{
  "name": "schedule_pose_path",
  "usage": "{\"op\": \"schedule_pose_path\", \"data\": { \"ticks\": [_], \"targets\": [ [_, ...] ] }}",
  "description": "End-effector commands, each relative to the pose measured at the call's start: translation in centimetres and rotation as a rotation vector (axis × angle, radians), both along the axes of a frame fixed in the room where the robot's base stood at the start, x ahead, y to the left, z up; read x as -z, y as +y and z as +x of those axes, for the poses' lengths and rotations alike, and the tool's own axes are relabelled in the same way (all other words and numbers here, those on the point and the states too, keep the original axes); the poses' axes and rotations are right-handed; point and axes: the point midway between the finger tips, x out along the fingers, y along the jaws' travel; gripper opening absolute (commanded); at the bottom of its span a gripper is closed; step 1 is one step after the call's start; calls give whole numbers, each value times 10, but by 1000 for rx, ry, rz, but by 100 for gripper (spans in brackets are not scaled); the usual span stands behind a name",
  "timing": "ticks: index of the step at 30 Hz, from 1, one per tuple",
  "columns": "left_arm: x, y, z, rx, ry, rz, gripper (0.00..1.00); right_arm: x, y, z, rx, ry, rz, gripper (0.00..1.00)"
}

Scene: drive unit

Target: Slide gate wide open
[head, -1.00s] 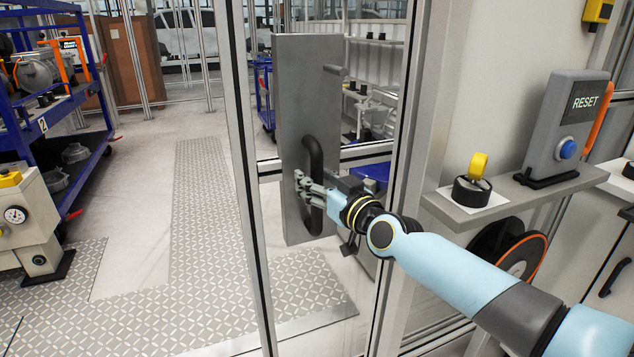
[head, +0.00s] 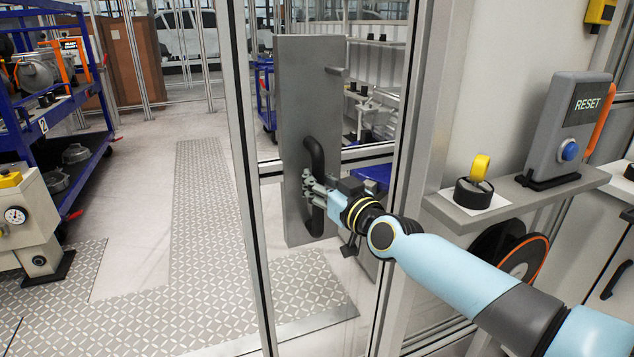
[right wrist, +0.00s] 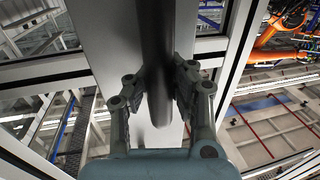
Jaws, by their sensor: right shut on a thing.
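The gate's grey panel (head: 302,95) stands upright at the middle of the head view, with a black bar handle (head: 316,160) on its face. A glazed, metal-framed leaf (head: 250,200) is beside it, and the floor to its left is open. My right gripper (head: 308,188) is shut on the handle, near its lower part. In the right wrist view the two fingers (right wrist: 160,92) sit on both sides of the black handle (right wrist: 156,40), with the grey panel (right wrist: 105,25) behind it. My left gripper is not in view.
A shelf (head: 510,195) at right bears a reset box (head: 568,125) with a blue button and a yellow key switch (head: 475,180). A blue cart (head: 75,115) and a beige machine with a gauge (head: 25,225) stand at left. Patterned floor plates (head: 205,230) lie clear between.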

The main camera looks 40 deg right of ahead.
Motion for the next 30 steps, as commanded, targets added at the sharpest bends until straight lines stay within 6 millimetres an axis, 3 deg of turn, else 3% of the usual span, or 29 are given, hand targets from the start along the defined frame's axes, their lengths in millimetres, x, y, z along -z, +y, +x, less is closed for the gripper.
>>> {"op": "schedule_pose_path", "data": {
  "ticks": [11,22,23,30],
  "targets": [
    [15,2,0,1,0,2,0,6,-65,-18,1,8,-6,0],
    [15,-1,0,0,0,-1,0,5,-70,-20,0,11,2,0],
    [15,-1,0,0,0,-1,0,6,-70,-20,0,12,2,20],
    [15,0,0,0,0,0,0,3,-70,-18,0,7,1,48]
  ]
}}
